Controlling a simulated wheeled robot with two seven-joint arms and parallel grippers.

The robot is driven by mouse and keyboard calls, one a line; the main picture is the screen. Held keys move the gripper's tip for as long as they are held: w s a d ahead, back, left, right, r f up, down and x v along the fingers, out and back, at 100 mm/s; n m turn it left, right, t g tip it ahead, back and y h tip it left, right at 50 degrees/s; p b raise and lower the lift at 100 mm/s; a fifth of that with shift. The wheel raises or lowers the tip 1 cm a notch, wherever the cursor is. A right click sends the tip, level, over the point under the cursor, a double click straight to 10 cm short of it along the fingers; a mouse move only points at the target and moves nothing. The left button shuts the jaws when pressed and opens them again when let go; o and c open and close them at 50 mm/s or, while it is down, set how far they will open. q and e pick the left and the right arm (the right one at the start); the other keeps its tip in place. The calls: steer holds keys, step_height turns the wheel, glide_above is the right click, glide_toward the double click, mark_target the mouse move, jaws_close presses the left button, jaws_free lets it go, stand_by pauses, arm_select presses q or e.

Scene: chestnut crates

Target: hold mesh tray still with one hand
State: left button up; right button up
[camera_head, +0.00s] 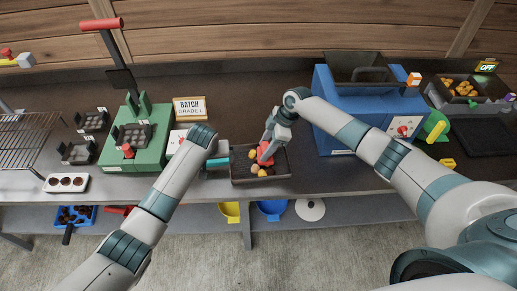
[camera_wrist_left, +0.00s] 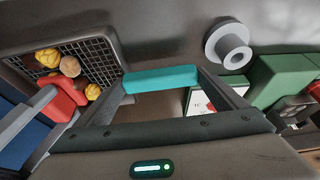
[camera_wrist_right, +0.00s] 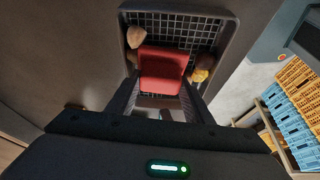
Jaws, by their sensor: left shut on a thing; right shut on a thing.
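The dark mesh tray (camera_head: 262,181) sits on the counter between my arms; its grid shows in the left wrist view (camera_wrist_left: 97,46). Its teal handle (camera_head: 217,162) points left. My left gripper (camera_head: 222,156) is shut on this handle, seen across the fingers in the left wrist view (camera_wrist_left: 160,79). My right gripper (camera_head: 270,140) is shut on a red block (camera_wrist_right: 163,68) over the tray. Yellow and tan pieces (camera_wrist_left: 70,66) lie in the tray around the block. The block hides part of the mesh, and I cannot tell whether it touches it.
A green press (camera_head: 140,150) with a red-topped lever stands left, a blue machine (camera_head: 345,115) right. A batch card (camera_head: 189,108) stands behind. A white holder (camera_head: 66,183) is near the front left edge. Yellow and blue bins (camera_head: 271,208) sit below the counter.

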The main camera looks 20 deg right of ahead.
steer(key=d, duration=0.2)
steer(key=shift+d, duration=0.35)
steer(key=shift+s+a, duration=0.35)
steer(key=shift+a, duration=1.45)
steer(key=shift+s+a, duration=0.35)
steer(key=shift+a, duration=1.4)
steer(key=shift+s+a, duration=0.35)
steer(key=shift+a, duration=1.45)
steer(key=shift+d+f, duration=0.1)
steer(key=shift+d, duration=5.1)
steer(key=shift+w+a, duration=0.65)
steer(key=shift+a, duration=0.95)
steer(key=shift+w+a, duration=0.6)
steer(key=shift+a, duration=1)
steer(key=shift+w+a, duration=0.65)
steer(key=shift+a, duration=0.95)
arm_select(q)
steer(key=shift+a, duration=0.1)
arm_select(e)
steer(key=shift+s+d, duration=0.95)
steer(key=shift+d, duration=0.55)
steer(key=shift+s+d, duration=0.95)
steer(key=shift+d, duration=0.6)
steer(key=shift+s+d, duration=0.95)
steer(key=shift+d, duration=0.55)
step_height(320, 180, up, 8)
steer(key=shift+a, duration=0.1)
arm_select(q)
steer(key=o, duration=1.3)
steer(key=shift+c, duration=0.2)
